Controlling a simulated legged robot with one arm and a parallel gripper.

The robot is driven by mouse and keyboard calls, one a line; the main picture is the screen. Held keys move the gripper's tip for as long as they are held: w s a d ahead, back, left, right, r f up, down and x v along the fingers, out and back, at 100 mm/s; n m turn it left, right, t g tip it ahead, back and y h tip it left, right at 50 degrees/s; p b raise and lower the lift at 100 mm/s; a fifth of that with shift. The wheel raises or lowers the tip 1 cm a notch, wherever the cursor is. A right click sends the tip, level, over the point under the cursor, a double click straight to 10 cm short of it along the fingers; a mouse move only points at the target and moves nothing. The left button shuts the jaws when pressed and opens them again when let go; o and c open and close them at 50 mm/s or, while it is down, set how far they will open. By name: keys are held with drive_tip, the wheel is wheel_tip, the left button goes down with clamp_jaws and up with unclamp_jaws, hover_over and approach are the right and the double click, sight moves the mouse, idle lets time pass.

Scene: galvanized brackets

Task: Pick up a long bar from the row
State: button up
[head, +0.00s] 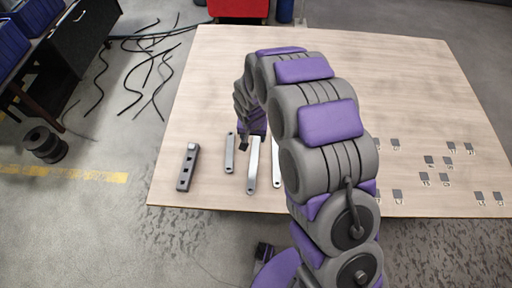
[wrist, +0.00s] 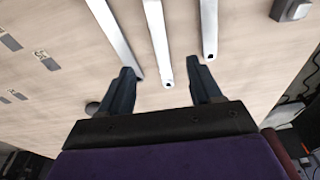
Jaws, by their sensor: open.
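Three pale metal bars lie roughly side by side on the wooden table. In the head view they are the left bar (head: 230,153), the middle bar (head: 252,172) and the right bar (head: 276,165), the last partly hidden by my arm. The wrist view shows the left bar (wrist: 209,28), middle bar (wrist: 157,35) and right bar (wrist: 113,35) in mirrored order. My gripper (wrist: 162,78) is open and empty; it also shows in the head view (head: 247,143). The middle bar's end appears between the fingertips. I cannot tell the height of the fingers above it.
A thick dark grey bar with square holes (head: 187,167) lies left of the row. Several small grey plates with labels (head: 445,160) lie on the right of the table (head: 410,80). A red box (head: 238,8) stands beyond the far edge. Black cables (head: 150,65) lie on the floor.

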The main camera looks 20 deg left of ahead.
drive_tip(key=b, duration=0.2)
hover_over(254, 153)
drive_tip(key=s, duration=0.1)
drive_tip(key=f, duration=1)
drive_tip(key=shift+s+a+f, duration=0.1)
drive_tip(key=shift+a+f, duration=0.1)
drive_tip(key=shift+f, duration=0.15)
drive_tip(key=shift+d+f+b, duration=0.3)
drive_tip(key=shift+d+f, duration=0.05)
drive_tip(key=shift+f, duration=0.15)
drive_tip(key=f, duration=0.1)
drive_tip(key=f+b, duration=0.1)
drive_tip(key=f, duration=0.1)
drive_tip(key=shift+w+d+f, duration=0.15)
drive_tip(key=shift+w+f, duration=0.05)
drive_tip(key=shift+w, duration=0.15)
drive_tip(key=shift+w+a+f, duration=0.1)
drive_tip(key=shift+a+f, duration=0.1)
drive_tip(key=shift+f, duration=0.25)
drive_tip(key=shift+d, duration=0.1)
clamp_jaws()
